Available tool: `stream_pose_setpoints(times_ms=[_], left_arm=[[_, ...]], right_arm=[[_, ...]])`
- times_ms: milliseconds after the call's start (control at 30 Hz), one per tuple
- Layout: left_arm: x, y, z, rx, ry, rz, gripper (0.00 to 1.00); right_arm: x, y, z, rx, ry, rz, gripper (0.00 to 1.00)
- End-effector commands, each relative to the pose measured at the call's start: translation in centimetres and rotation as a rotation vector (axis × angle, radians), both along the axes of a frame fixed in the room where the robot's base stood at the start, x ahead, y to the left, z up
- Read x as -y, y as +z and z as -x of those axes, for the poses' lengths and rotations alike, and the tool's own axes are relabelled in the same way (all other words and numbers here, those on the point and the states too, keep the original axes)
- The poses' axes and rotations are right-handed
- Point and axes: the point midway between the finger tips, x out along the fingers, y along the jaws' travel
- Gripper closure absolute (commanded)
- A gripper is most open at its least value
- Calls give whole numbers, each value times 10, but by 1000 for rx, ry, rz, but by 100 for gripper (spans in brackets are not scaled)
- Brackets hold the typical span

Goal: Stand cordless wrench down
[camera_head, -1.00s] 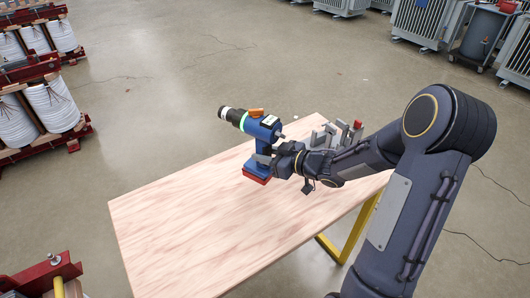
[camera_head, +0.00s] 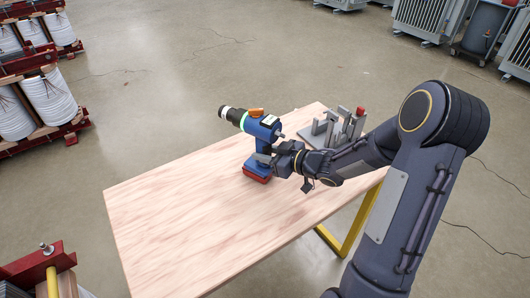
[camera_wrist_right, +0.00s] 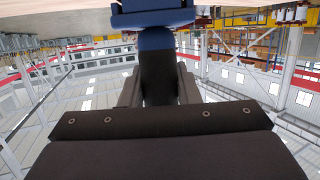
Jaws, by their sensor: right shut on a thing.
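The cordless wrench (camera_head: 262,127) is blue, with a red base, an orange part on top and a black nose with a green ring and white tip. It is upright, its nose pointing left and its red base down over the wooden table (camera_head: 180,225). My right gripper (camera_head: 267,158) is shut on its handle from the right. I cannot tell whether the base touches the tabletop. In the right wrist view, the blue and dark handle (camera_wrist_right: 157,65) sits between the two fingers. My left gripper is not in view.
A grey fixture (camera_head: 322,128) with upright blocks stands at the table's far right, close behind my right forearm. A small red-topped piece (camera_head: 360,112) is beside it. The table's left and front are bare. Racks with white coils (camera_head: 50,98) stand on the floor at left.

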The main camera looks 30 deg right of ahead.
Motion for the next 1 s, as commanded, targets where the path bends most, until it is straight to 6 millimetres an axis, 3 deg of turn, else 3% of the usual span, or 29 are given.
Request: stream_pose_setpoints(times_ms=[633,667,700,833,1000], left_arm=[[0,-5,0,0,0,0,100],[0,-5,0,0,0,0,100],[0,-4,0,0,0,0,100],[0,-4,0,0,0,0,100],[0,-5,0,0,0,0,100]], right_arm=[[0,-5,-1,7,1,-2,100],[0,-4,-1,7,1,-2,68],[0,-4,-1,6,1,-2,63],[0,-5,-1,4,1,-1,46],[0,-6,0,2,0,0,46]])
